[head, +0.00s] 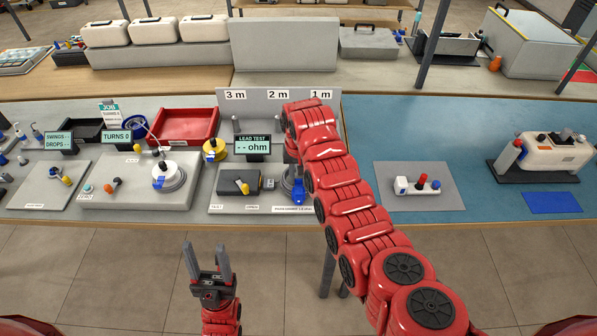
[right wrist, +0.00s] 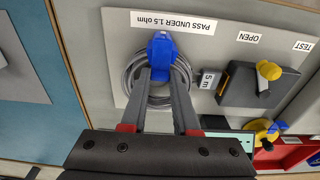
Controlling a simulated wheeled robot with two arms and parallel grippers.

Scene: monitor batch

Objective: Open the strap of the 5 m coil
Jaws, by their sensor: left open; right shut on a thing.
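In the head view my right arm partly hides the coil (head: 286,184). My left gripper (head: 205,248) is open and empty in front of the bench, away from the coil.
A grey test box with a yellow knob (head: 242,188) stands just left of the coil. The lead test display (head: 252,146) reads "-- ohm". A white-topped reel (head: 168,178) sits further left, and a red tray (head: 187,125) behind.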

